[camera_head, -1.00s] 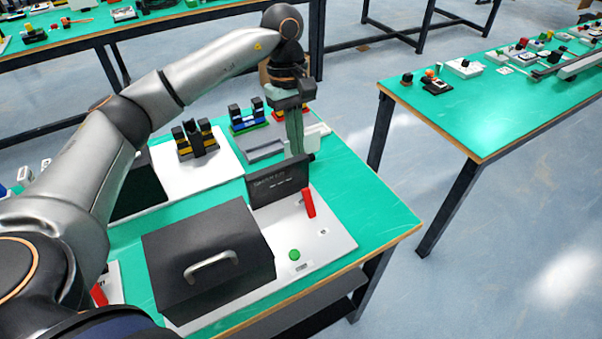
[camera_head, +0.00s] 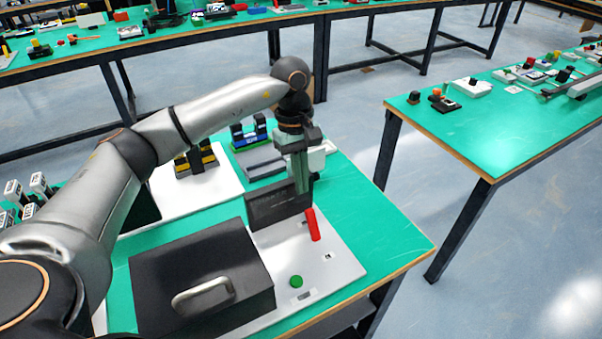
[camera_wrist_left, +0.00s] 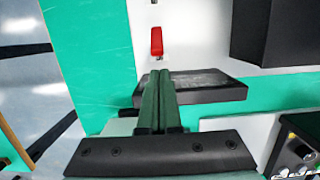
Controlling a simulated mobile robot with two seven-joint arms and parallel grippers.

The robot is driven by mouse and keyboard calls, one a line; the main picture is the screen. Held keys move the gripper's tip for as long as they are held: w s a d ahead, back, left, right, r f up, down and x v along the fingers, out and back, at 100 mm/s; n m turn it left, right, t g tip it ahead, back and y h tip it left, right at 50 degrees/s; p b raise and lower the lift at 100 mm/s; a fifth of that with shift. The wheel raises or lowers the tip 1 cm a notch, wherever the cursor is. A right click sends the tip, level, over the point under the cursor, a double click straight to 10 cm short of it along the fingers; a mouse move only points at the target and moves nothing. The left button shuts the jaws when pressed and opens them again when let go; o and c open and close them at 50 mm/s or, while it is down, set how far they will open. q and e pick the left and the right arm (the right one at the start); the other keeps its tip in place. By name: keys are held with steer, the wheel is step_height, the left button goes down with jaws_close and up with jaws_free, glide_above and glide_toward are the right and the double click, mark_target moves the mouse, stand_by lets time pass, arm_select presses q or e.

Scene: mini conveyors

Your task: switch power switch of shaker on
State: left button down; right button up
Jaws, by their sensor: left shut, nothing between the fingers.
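A white base plate (camera_head: 345,268) on the near green table carries a black box with a handle (camera_head: 205,270), an upright dark panel with lettering (camera_head: 272,208), a red lever (camera_head: 313,225), a green button (camera_head: 296,282) and a small switch-like part (camera_head: 303,295). I cannot tell which part is the shaker's power switch. My left gripper (camera_head: 303,190) is shut and empty, pointing down by the panel's right end, behind the red lever. In the left wrist view the fingertips (camera_wrist_left: 158,74) lie over the panel's end (camera_wrist_left: 205,86), short of the red lever (camera_wrist_left: 156,42). Contact is unclear. My right gripper is out of view.
Behind the plate stand a blue-and-black device (camera_head: 249,135) and a yellow-and-black device (camera_head: 195,160). A second green table (camera_head: 500,125) with small parts is at the right, across a floor gap. The table's right front corner is clear.

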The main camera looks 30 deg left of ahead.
mark_target(313, 225)
arm_select(q)
steer(key=f, duration=0.4)
steer(key=shift+s+d+f, duration=0.2)
steer(key=shift+d+f, duration=0.05)
steer(key=shift+d, duration=0.15)
steer(key=shift+d+f, duration=0.1)
steer(key=shift+f, duration=0.65)
